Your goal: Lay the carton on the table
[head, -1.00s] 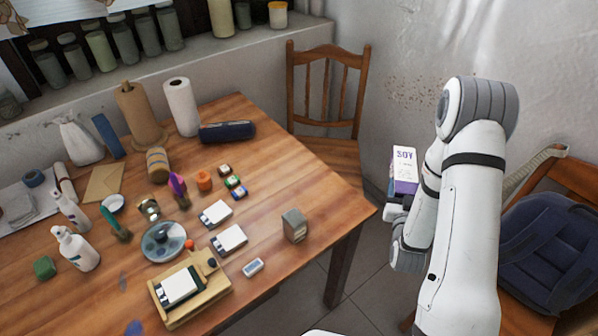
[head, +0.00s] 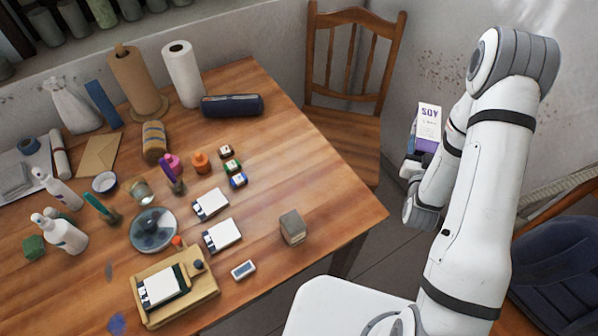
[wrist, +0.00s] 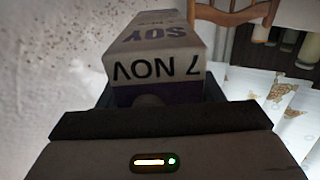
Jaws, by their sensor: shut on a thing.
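The soy carton (head: 428,122), white with a purple lower part, is held upright by my gripper (head: 412,168) to the right of the table, clear of it. In the wrist view the carton (wrist: 157,68) sits between the dark jaws of my gripper (wrist: 160,103), its "SOY" and "7 NOV" print facing the camera. My jaws are shut on it; its lower part is partly hidden by them and by my arm. The wooden table (head: 330,228) fills the left and middle of the head view, with its nearest bare corner to the left of my gripper.
A small grey-brown block (head: 293,228) stands near the table's right part. White cards, a small white device (head: 244,269), a wooden tray (head: 205,303) and bottles crowd the left. A wooden chair (head: 345,130) stands behind the right edge. Bare wood lies around the block.

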